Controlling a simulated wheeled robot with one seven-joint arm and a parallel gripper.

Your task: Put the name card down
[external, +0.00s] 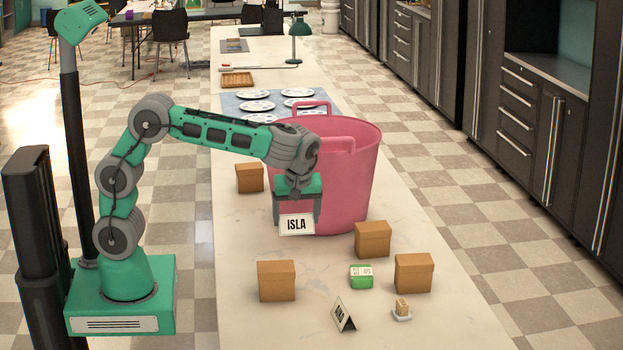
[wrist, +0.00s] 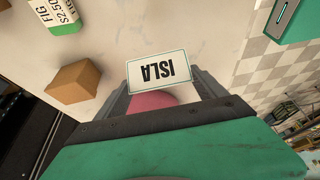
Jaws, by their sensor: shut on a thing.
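The white name card (external: 296,225) reads "ISLA" and is held in my gripper (external: 297,212) above the counter, in front of the pink tub. In the wrist view the card (wrist: 159,72) shows upside down between the two fingers of my gripper (wrist: 160,92). The fingers are shut on it. A second, dark tent-shaped name card (external: 343,314) stands on the counter near the front; its lettering is too small to read.
The pink tub (external: 345,180) stands right behind my gripper. Cardboard boxes (external: 276,280), (external: 373,239), (external: 414,272) and (external: 249,177) stand around. Bare counter (external: 240,225) lies left.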

